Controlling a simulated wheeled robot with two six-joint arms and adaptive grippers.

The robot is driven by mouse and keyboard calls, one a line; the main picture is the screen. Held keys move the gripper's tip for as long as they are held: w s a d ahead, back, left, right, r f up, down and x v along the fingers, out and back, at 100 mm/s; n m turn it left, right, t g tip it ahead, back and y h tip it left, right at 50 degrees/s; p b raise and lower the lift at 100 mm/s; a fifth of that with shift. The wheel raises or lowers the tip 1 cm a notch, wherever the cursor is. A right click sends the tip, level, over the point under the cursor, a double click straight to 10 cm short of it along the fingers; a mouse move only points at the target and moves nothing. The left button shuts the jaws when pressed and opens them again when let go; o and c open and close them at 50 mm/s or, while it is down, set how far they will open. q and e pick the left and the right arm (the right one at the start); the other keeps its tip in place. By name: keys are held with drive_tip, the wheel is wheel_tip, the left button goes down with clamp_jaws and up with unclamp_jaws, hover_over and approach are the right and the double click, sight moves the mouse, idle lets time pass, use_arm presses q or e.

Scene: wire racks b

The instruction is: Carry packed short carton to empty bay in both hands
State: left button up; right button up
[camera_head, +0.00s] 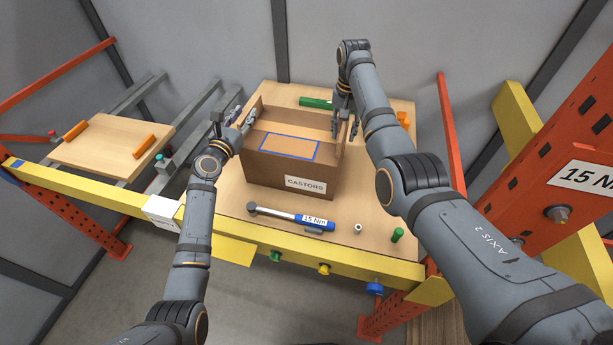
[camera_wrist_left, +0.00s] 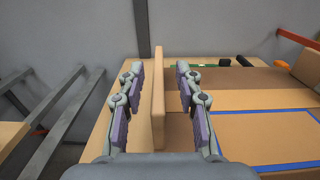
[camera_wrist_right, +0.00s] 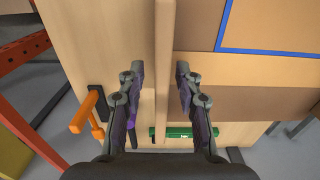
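The short brown carton (camera_head: 265,172) stands on a wooden shelf board, its front label reading CASTORS. A tan panel outlined in blue (camera_head: 289,146) shows inside it. My left gripper (camera_head: 243,117) is at the carton's left wall. In the left wrist view, this wall (camera_wrist_left: 158,105) stands between its open fingers, with gaps on both sides. My right gripper (camera_head: 345,129) is at the right wall. In the right wrist view, that wall (camera_wrist_right: 166,90) runs between its open fingers, also with gaps. The bay left of the carton holds a light board (camera_head: 112,146) with two orange bars.
A torque wrench (camera_head: 290,217) marked 15 Nm lies in front of the carton, with a small nut and a green piece (camera_head: 398,235). A green item (camera_head: 316,103) lies behind. A yellow beam (camera_head: 330,258) edges the shelf; an orange upright (camera_head: 451,130) stands right.

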use_arm(q)
drive_tip(key=shift+w+f, duration=0.1)
use_arm(e)
drive_tip(key=shift+w+f, duration=0.1)
use_arm(q)
drive_tip(key=shift+s+a+f, duration=0.15)
drive_tip(key=shift+s, duration=0.05)
use_arm(e)
drive_tip(key=shift+w, duration=0.15)
drive_tip(key=shift+s, duration=0.25)
use_arm(q)
drive_tip(key=v, duration=1.1)
drive_tip(key=shift+s+r, duration=0.25)
drive_tip(key=shift+s, duration=0.05)
use_arm(e)
drive_tip(key=shift+w, duration=0.2)
wheel_tip(320, 180, up, 12)
use_arm(q)
drive_tip(key=shift+s+a, duration=0.1)
drive_tip(key=shift+s, duration=0.05)
drive_tip(key=v, duration=0.8)
drive_tip(key=shift+s, duration=0.35)
